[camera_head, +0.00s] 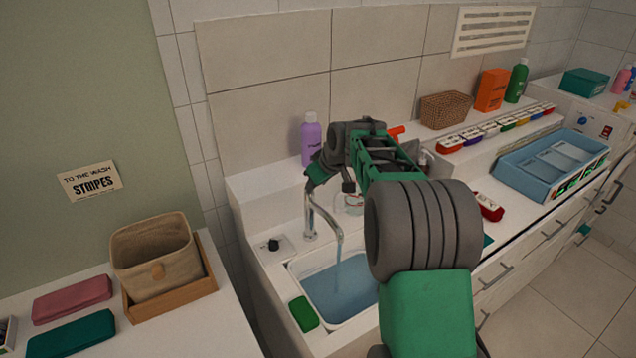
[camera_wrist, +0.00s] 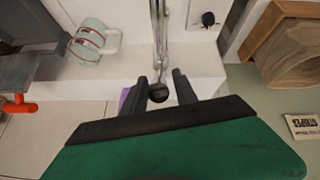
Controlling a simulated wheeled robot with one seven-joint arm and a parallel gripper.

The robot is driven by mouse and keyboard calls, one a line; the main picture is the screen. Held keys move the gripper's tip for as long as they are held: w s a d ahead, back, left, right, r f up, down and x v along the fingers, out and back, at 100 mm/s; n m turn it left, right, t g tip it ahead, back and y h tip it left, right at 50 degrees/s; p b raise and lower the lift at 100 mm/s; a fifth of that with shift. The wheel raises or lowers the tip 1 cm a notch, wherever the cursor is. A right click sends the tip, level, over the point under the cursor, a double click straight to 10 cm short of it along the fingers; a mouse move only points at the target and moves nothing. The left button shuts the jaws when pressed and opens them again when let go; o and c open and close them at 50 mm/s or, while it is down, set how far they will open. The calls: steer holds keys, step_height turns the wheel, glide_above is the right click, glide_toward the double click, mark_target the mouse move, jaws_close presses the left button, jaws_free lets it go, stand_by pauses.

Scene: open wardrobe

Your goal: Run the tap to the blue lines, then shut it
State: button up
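The chrome tap (camera_head: 311,220) stands at the back of the white sink (camera_head: 296,268), and a thin stream of water (camera_head: 337,268) runs from its spout. Blue-tinted water (camera_head: 340,290) lies in the basin. I cannot make out blue lines on its walls. My gripper (camera_head: 316,178) is above the tap's top. In the wrist view the tap (camera_wrist: 158,28) rises toward my gripper (camera_wrist: 159,78). A black ball knob (camera_wrist: 158,93) sits between the two spread fingers, close to the left one. I cannot tell whether they touch it.
A purple bottle (camera_head: 308,138) stands behind my gripper. A glass jar (camera_wrist: 92,40) with red bands stands beside the tap. A small black knob (camera_head: 273,244) is on the counter, and a green sponge (camera_head: 303,314) lies on the sink's front-left rim. A blue crate (camera_head: 550,165) stands right.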

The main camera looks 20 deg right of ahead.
steer(key=shift+o, duration=0.4)
steer(key=shift+d+r, duration=0.1)
steer(key=b+v, duration=0.2)
steer(key=v, duration=0.5)
steer(key=shift+s+r, duration=0.2)
steer(key=shift+s, duration=0.05)
steer(key=shift+c, duration=0.4)
